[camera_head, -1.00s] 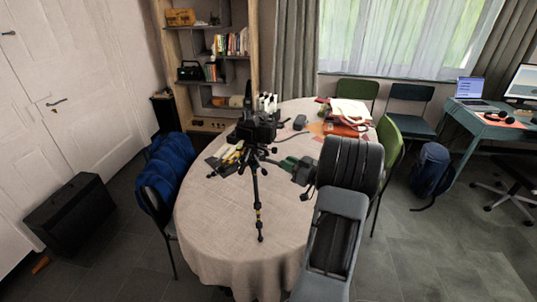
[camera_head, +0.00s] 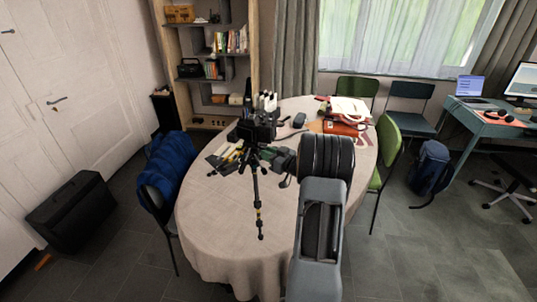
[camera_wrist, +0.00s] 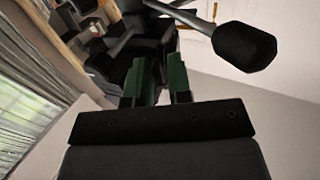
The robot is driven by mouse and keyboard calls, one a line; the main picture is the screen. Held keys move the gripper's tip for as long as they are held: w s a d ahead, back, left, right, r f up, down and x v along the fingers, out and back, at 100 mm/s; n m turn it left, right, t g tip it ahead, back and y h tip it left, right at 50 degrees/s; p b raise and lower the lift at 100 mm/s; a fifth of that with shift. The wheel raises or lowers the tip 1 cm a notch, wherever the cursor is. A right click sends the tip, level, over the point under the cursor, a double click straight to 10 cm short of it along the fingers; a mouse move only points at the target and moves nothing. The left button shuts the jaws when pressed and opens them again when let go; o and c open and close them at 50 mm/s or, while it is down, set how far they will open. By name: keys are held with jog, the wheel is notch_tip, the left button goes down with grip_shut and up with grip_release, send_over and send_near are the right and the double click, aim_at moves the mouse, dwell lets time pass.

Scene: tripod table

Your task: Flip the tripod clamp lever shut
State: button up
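The black tripod (camera_head: 257,190) stands upright on the round table, with a black camera (camera_head: 257,126) on top. In the wrist view, dark tripod head parts (camera_wrist: 150,38) fill the top middle, and a handle with a black foam grip (camera_wrist: 245,46) sticks out to the right. I cannot single out the clamp lever among the dark parts. My gripper (camera_head: 272,156) is just right of the tripod head, below the camera. In the wrist view my gripper (camera_wrist: 160,76) shows two green fingers apart, close to the head parts; I see nothing held between them.
The table (camera_head: 205,240) has a cream cloth, bare at front left. A chair with a blue jacket (camera_head: 168,165) stands left, a green chair (camera_head: 388,150) right.

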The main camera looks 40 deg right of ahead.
grip_shut()
jog(key=m+g+h+b, duration=0.5)
jog(key=m+h+b, duration=0.65)
jog(key=h, duration=0.65)
send_near(256, 148)
jog(key=shift+m, duration=0.35)
jog(key=x, duration=0.4)
jog(key=shift+r, duration=0.15)
jog(key=shift+w+a+m+g+h+p, duration=0.25)
jog(key=shift+m+g+h+p, duration=0.4)
jog(key=shift+p, duration=0.45)
jog(key=shift+w, duration=0.1)
grip_release()
